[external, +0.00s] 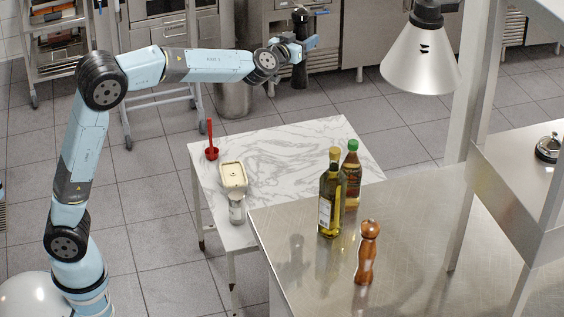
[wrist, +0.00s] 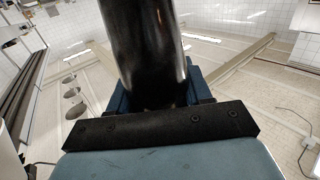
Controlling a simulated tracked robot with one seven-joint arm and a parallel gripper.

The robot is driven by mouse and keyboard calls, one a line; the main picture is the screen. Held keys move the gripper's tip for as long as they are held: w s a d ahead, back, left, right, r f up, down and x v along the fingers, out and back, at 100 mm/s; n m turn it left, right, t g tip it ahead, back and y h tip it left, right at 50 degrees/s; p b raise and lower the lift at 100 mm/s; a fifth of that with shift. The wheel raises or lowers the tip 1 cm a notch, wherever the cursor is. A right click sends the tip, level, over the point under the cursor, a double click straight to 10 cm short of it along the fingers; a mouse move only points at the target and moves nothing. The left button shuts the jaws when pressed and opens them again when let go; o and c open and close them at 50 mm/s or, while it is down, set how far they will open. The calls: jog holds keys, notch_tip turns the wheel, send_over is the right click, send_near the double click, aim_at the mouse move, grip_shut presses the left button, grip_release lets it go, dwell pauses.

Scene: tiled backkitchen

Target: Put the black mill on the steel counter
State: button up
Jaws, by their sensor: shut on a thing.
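The black mill (external: 300,72) is held upright in my gripper (external: 303,46), high in the air beyond the far edge of the marble table. In the wrist view the mill (wrist: 148,50) is a glossy dark cylinder between the jaws of my gripper (wrist: 155,95), which are shut on it. The steel counter (external: 400,265) is at the lower right, nearer the camera than the mill and well apart from it. The mill's far side is hidden in the wrist view.
On the counter stand an oil bottle (external: 330,200), a green-capped bottle (external: 352,175) and a wooden mill (external: 367,252). The marble table (external: 290,150) bears a red ladle (external: 211,150), a tub (external: 233,175) and a shaker (external: 236,208). A lamp (external: 420,60) hangs at upper right.

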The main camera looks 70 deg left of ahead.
jog(key=s+d+m+t+h, duration=0.1)
jog(key=s+d+m+h, duration=0.15)
jog(key=d, duration=1.05)
jog(key=s+d+m+t+h, duration=0.1)
jog(key=s+d+m+h, duration=0.2)
jog(key=d, duration=1)
jog(key=s+d+m+t+h, duration=0.25)
jog(key=d+h, duration=0.25)
jog(key=d, duration=0.8)
notch_tip(320, 180, down, 18)
jog(key=w+d+f, duration=0.3)
jog(key=w+f, duration=0.9)
jog(key=w, duration=0.1)
jog(key=shift+w+f+n+g, duration=0.3)
jog(key=shift+w+n+g, duration=0.1)
jog(key=shift+g, duration=0.05)
jog(key=o, duration=1.3)
jog(key=shift+f, duration=0.1)
jog(key=shift+c, duration=0.2)
